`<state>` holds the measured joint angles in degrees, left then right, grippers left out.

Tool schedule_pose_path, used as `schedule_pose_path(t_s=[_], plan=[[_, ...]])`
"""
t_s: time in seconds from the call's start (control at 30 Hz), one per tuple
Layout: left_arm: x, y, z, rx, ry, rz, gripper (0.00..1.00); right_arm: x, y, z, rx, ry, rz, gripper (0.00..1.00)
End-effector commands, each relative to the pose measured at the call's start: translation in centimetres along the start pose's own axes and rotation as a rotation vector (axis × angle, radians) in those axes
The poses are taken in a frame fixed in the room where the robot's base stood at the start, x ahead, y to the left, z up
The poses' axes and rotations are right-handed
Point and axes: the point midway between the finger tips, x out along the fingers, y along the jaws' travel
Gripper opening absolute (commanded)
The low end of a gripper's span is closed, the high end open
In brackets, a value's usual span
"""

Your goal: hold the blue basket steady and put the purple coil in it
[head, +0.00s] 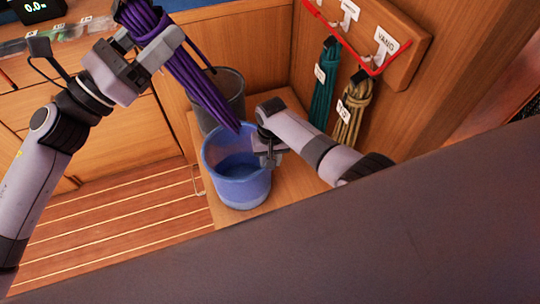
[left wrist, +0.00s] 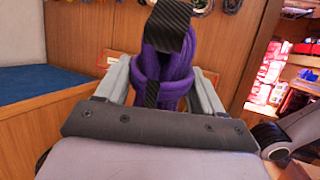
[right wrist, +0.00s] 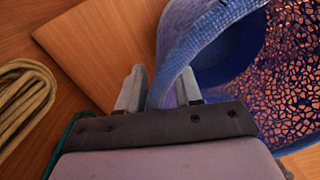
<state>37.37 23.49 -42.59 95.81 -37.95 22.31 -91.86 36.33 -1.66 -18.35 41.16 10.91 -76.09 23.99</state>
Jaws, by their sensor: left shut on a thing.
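The purple coil (head: 200,85) is a long bundle of line, held tilted, its lower end over the back rim of the blue basket in the picture. My left gripper (head: 150,55) is shut on its upper part; the left wrist view shows the coil (left wrist: 165,75) between the fingers. The blue basket (head: 240,188) stands upright on a wooden ledge, and its visible inside looks empty. My right gripper (head: 268,155) is at the basket's right rim. In the right wrist view the basket wall (right wrist: 200,40) fills the gap between the fingers.
A dark grey bin (head: 229,90) stands just behind the basket. A green coil (head: 324,85) and a tan coil (head: 352,110) hang from a labelled wooden rack (head: 405,35) at the right. A wooden ledge (head: 285,180) carries the basket.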

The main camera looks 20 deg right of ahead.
Motion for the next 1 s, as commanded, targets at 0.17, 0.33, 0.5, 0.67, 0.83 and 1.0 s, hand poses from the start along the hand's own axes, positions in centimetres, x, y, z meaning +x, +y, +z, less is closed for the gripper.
schedule_pose_path(t_s=[0.17, 0.33, 0.5, 0.67, 0.83, 1.0], plan=[[0.1, 0.0, 0.2, 0.001, -0.004, -0.001, 0.0, 0.0, 0.0, 0.0, 0.0, 0.0, 0.0, 0.09], [0.1, 0.0, 0.2, 0.001, -0.004, -0.001, 0.0, 0.0, 0.0, 0.0, 0.0, 0.0, 0.0, 0.0], [-0.1, 0.0, -0.3, -0.001, -0.004, 0.0, 0.0, 0.0, 0.0, 0.0, -0.001, -0.001, 0.0, 0.0], [-0.5, 0.0, -1.3, -0.002, -0.004, 0.0, 0.0, 0.0, 0.0, 0.0, -0.001, -0.001, 0.0, 0.0], [-0.9, 0.0, -2.4, -0.002, -0.004, -0.001, 0.0, 0.0, 0.0, 0.1, -0.001, -0.001, 0.0, 0.0], [-1.2, 0.0, -3.5, -0.001, -0.004, -0.001, 0.0, 0.0, 0.0, 0.1, -0.001, -0.001, 0.0, 0.0]])
